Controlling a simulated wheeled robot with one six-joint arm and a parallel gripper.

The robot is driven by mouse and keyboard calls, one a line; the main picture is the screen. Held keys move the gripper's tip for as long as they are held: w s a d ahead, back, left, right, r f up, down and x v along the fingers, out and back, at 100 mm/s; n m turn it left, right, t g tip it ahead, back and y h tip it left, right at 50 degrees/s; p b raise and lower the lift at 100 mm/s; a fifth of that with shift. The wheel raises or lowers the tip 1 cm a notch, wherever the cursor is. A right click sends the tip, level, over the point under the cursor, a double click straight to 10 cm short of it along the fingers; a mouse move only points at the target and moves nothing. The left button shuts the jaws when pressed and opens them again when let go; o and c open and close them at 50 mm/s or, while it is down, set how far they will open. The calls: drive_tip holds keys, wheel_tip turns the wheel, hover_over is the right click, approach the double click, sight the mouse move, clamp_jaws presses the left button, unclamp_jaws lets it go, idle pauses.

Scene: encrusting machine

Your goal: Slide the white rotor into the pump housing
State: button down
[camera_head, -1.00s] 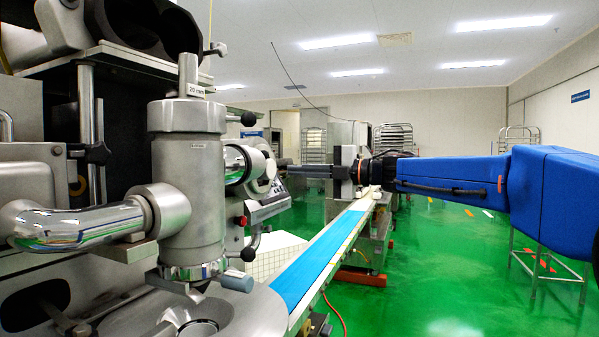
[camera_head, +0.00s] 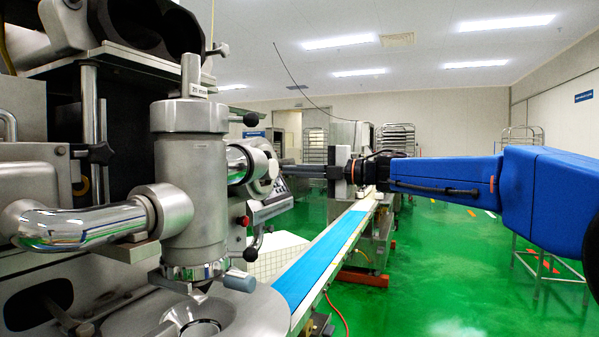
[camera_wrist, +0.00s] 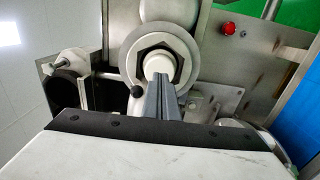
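The pump housing (camera_wrist: 133,66) is a round metal ring with a dark, hexagon-like opening in the wrist view. The white rotor (camera_wrist: 159,64) shows as a round white end inside that opening, lined up near its middle. How deep it sits cannot be told. My gripper (camera_wrist: 164,80) has its grey fingers close together, with the tips at the rotor's white end; it appears shut on it. In the head view the housing (camera_head: 262,166) is at the side of the steel machine, and my gripper (camera_head: 288,172) reaches it from the right. The rotor is hard to make out there.
A red button (camera_wrist: 228,29) and a steel panel lie right of the housing in the wrist view. A blue conveyor belt (camera_head: 315,266) runs below my arm.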

sight(274, 170)
drive_tip(key=shift+x, duration=1.85)
drive_tip(key=shift+d, duration=0.1)
drive_tip(key=v, duration=1)
